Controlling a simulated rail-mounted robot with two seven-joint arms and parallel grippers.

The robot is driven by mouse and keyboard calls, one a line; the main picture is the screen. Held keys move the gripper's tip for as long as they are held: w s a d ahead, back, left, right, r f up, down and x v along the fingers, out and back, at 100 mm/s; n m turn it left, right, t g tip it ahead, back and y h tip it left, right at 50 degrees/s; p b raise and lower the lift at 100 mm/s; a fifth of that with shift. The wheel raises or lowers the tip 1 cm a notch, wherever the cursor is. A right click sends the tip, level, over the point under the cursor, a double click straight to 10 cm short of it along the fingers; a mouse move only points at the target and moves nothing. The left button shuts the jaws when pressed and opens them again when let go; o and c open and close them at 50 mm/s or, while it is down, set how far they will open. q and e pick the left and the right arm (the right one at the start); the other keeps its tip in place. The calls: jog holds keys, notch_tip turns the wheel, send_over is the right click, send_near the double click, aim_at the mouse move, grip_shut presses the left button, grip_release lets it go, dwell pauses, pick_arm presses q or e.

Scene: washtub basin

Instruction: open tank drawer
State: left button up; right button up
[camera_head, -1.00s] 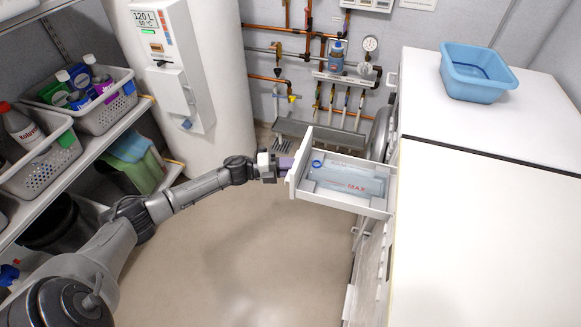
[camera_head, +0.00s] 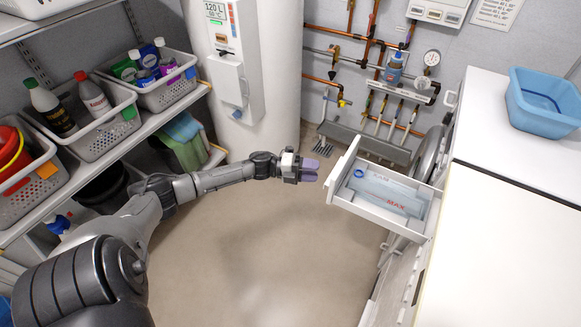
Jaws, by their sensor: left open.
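The tank drawer (camera_head: 342,184) is a white drawer pulled out to the left from the white machine on the right. Its inside shows, with a pale blue tank with red lettering (camera_head: 392,191) in it. My left gripper (camera_head: 313,171) has purple-grey fingers, is open and empty, and is just left of the drawer's front panel with a small gap between them. My right gripper is not in view.
The white machine top (camera_head: 497,245) fills the right side, with a blue basin (camera_head: 542,101) on it. Shelves with baskets (camera_head: 108,124) stand at the left, a white boiler (camera_head: 271,70) at the back. The floor (camera_head: 260,240) below my arm is clear.

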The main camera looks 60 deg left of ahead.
pick_arm(q)
jog(key=p+v, duration=0.1)
jog(key=v, duration=0.7)
dwell(0.5)
